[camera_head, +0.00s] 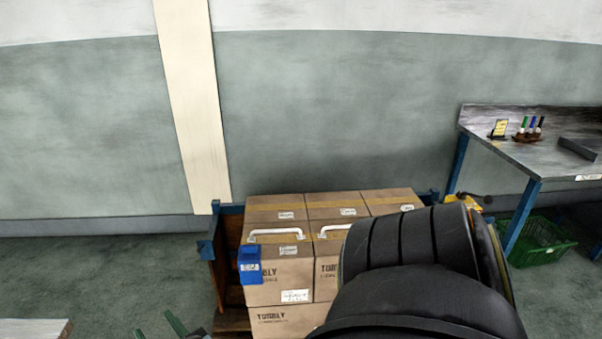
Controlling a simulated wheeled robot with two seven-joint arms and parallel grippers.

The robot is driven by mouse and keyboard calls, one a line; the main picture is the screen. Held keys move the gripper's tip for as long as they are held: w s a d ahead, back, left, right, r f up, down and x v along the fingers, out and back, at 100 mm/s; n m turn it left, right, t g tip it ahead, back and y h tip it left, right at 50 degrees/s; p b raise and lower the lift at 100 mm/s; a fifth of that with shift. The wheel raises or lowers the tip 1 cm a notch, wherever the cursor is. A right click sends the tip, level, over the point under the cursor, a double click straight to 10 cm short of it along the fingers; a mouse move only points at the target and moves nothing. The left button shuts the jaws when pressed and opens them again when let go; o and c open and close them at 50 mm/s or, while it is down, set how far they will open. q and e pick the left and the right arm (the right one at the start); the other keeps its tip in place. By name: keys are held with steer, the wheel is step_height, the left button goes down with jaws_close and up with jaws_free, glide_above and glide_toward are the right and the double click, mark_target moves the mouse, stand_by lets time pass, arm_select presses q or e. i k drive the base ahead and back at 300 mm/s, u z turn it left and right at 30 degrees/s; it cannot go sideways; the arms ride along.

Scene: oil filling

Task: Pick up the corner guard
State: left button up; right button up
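Two white bar-like pieces lie along the top front edges of stacked cartons: a left one (279,232) and a right one (333,227). They look most like corner guards, but I cannot be sure. The right one runs close to my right arm (420,245) in the picture. This big black arm covers the lower right middle of the view and hides part of the cartons. The fingertips of my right gripper cannot be made out, so its opening does not show.
Brown cartons (282,272) are stacked on a blue-framed rack (215,262). A blue labelled piece (250,266) is at its left front. A workbench (545,155) with several small items stands right, a green crate (541,240) beneath it. The floor (110,270) at left is mostly clear.

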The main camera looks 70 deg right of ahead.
mark_target(250, 258)
steer(key=z, duration=1.6)
